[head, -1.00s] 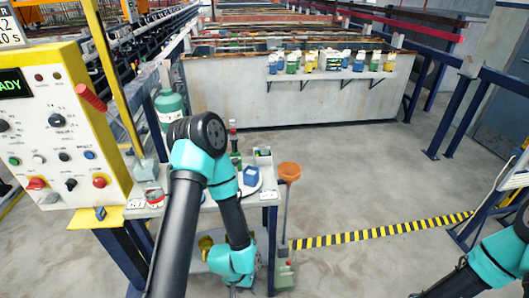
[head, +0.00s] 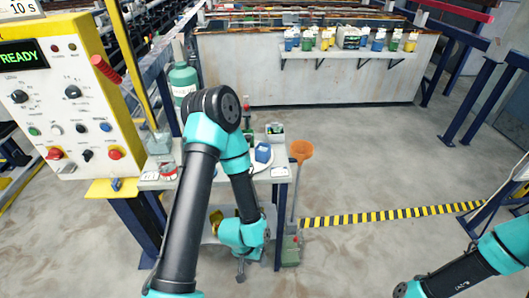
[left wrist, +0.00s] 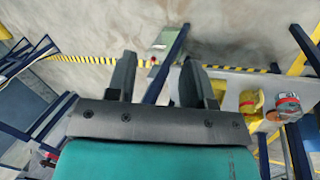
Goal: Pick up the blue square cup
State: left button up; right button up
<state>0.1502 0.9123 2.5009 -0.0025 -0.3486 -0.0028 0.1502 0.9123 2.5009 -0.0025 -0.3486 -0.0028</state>
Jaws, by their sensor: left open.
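The blue square cup (head: 263,152) stands on a round white plate (head: 262,167) on the small work table. In the head view it is just right of my left forearm. My left gripper (head: 241,270) hangs low beside the table, below the level of the cup and apart from it. In the left wrist view my left gripper (left wrist: 157,75) is open, with nothing between its two fingers. I cannot make out the cup in that view. My right arm enters at the lower right of the head view, but its gripper is not visible.
Open floor lies further right.

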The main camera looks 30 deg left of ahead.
pick_arm(q)
jog(key=shift+o, duration=0.3)
jog(key=o, duration=0.6)
jog(key=shift+w, duration=0.1)
